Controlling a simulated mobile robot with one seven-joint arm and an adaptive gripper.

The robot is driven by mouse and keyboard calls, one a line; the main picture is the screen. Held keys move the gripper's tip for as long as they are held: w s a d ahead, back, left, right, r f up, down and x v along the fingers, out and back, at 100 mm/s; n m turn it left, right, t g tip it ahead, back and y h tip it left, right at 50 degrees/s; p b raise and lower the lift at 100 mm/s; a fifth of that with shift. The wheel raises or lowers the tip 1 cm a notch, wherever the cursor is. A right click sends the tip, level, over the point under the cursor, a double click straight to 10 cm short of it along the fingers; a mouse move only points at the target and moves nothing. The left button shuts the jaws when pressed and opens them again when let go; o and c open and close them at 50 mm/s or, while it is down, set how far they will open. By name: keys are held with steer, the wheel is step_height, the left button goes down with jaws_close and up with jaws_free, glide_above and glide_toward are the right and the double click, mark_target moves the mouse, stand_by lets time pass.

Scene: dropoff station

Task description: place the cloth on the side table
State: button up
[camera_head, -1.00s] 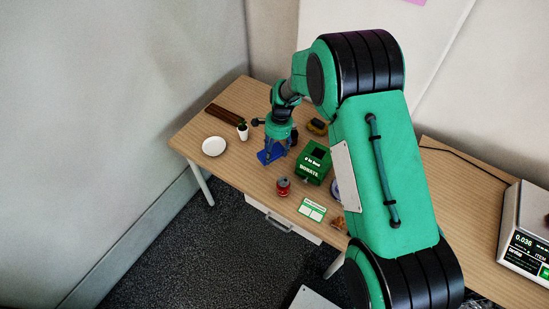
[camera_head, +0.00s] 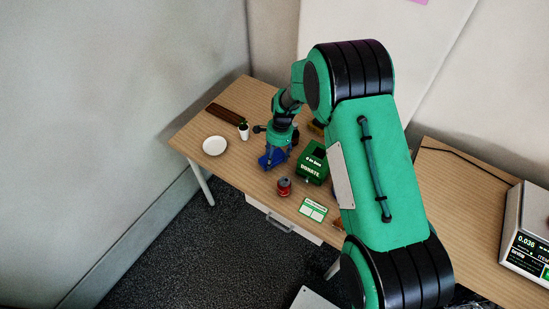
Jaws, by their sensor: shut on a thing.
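The blue cloth (camera_head: 270,160) is at the fingertips of my gripper (camera_head: 276,155), in the middle of the side table (camera_head: 187,137). My gripper points down and is shut on the cloth. The cloth is low over the wooden top; I cannot tell whether it touches the surface. The fingers are small here and partly hide the cloth.
A white plate (camera_head: 215,146), a small potted plant (camera_head: 243,131) and a dark brown slatted thing (camera_head: 224,114) lie left of the gripper. A scale (camera_head: 525,240) sits at far right.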

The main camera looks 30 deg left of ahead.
mark_target(278, 157)
steer(key=o, duration=1)
steer(key=shift+f, duration=0.1)
step_height(278, 157, up, 12)
steer(key=w+p, duration=0.1)
steer(key=p, duration=0.1)
steer(key=shift+w+d, duration=0.35)
stand_by(0.3)
stand_by(0.4)
